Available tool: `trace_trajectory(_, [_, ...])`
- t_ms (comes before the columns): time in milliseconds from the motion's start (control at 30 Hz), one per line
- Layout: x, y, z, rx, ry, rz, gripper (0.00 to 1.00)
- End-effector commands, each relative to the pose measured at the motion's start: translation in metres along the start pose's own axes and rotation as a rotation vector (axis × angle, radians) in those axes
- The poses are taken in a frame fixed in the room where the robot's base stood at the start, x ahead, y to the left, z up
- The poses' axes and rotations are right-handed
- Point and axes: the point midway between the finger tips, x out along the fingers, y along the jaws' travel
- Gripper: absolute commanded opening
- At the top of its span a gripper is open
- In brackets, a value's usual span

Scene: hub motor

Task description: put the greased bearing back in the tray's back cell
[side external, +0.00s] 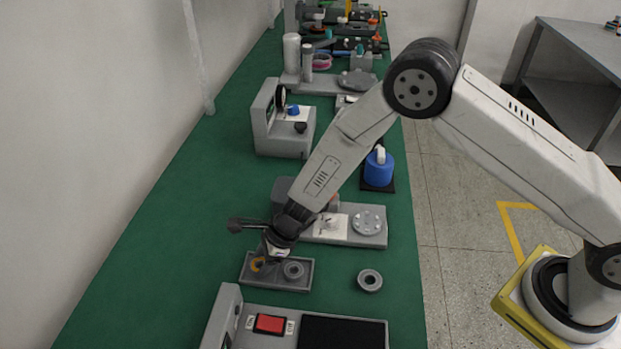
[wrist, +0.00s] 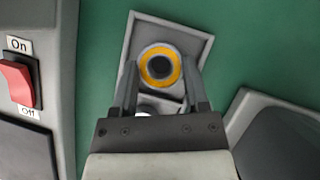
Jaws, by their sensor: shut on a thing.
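The greased bearing, a dark ring with a yellow-orange band (wrist: 160,67), is between the fingertips of my gripper (wrist: 160,72) in the wrist view. It appears over or in the far cell of the grey tray (wrist: 172,32); I cannot tell whether it touches the floor. In the side view the yellow-orange bearing (side external: 257,265) is at the left end of the tray (side external: 277,287), with my gripper (side external: 264,257) shut on it, pointing down. A grey bearing (side external: 293,270) sits in the tray's right part. In the wrist view the near cell is partly hidden by my gripper.
A grey ring (side external: 370,280) lies on the green bench right of the tray. A switch box with a red rocker (side external: 270,323) is in front. A grey fixture with a round disc (side external: 368,222) stands just behind. Green bench (side external: 170,270) is clear to the left.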

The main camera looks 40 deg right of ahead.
Motion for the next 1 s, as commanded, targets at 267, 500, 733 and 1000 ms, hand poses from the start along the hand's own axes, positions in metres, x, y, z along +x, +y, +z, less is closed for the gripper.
trace_trajectory(267, [0.000, 0.000, 0.000, 0.000, 0.000, 0.000, 0.74])
trace_trajectory(500, [0.000, 0.000, 0.000, 0.000, 0.000, -0.001, 0.99])
trace_trajectory(733, [-0.002, -0.001, 0.000, 0.000, 0.000, -0.001, 0.99])
trace_trajectory(1000, [-0.019, -0.001, 0.000, -0.001, 0.000, -0.001, 0.99])
